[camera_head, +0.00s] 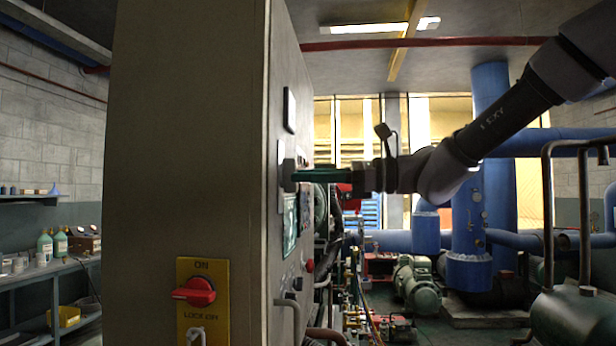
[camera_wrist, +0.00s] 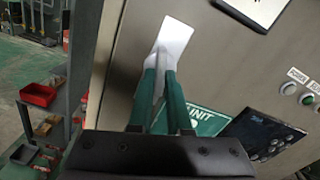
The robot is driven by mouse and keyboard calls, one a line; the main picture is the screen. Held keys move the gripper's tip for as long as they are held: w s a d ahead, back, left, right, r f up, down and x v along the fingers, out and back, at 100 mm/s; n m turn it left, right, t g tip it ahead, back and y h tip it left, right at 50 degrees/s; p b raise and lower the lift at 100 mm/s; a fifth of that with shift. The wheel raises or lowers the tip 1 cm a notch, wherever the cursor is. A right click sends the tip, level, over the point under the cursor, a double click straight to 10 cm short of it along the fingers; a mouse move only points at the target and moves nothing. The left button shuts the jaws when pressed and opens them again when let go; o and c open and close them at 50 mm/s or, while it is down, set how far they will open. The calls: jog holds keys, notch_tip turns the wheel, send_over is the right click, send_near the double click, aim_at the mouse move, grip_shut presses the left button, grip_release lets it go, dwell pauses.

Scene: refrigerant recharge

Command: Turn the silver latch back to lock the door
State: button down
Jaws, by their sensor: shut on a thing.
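The silver latch (camera_wrist: 177,38) is a bright metal plate with a raised grip on the grey cabinet door; in the head view the latch (camera_head: 288,176) shows edge-on on the cabinet's right-hand face. My gripper (camera_wrist: 160,78) has green fingers shut on the latch's grip, and it reaches in from the right in the head view (camera_head: 298,176). The fingers hide part of the grip. The door (camera_wrist: 210,65) lies flat in front of the fingers in the wrist view; I cannot tell whether it is fully closed.
The cabinet (camera_head: 185,150) carries a red rotary switch (camera_head: 195,292) on a yellow plate. Below the latch are a green label (camera_wrist: 205,120), a dark display (camera_wrist: 262,130) and buttons (camera_wrist: 288,88). A shelf with a red bin (camera_wrist: 38,94) stands left in the wrist view.

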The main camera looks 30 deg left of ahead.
jog(key=m, duration=0.2)
jog(key=shift+f+m, duration=0.1)
jog(key=shift+m, duration=0.2)
jog(key=c, duration=0.9)
grip_release()
jog(key=shift+c, duration=0.2)
jog(key=v, duration=0.9)
jog(key=d+f+n+t+h, duration=0.3)
jog(key=d+f+t+h, duration=0.1)
jog(key=d, duration=1)
jog(key=d+f+n+t+h, duration=0.3)
jog(key=d+h, duration=0.3)
jog(key=d, duration=0.9)
jog(key=d+f+n+t+h, duration=0.3)
jog(key=d+f+t+h, duration=0.1)
jog(key=d, duration=1)
notch_tip(320, 180, down, 2)
jog(key=shift+s+f+t+h, duration=0.1)
jog(key=shift+s+t+h, duration=0.25)
jog(key=shift+t, duration=0.55)
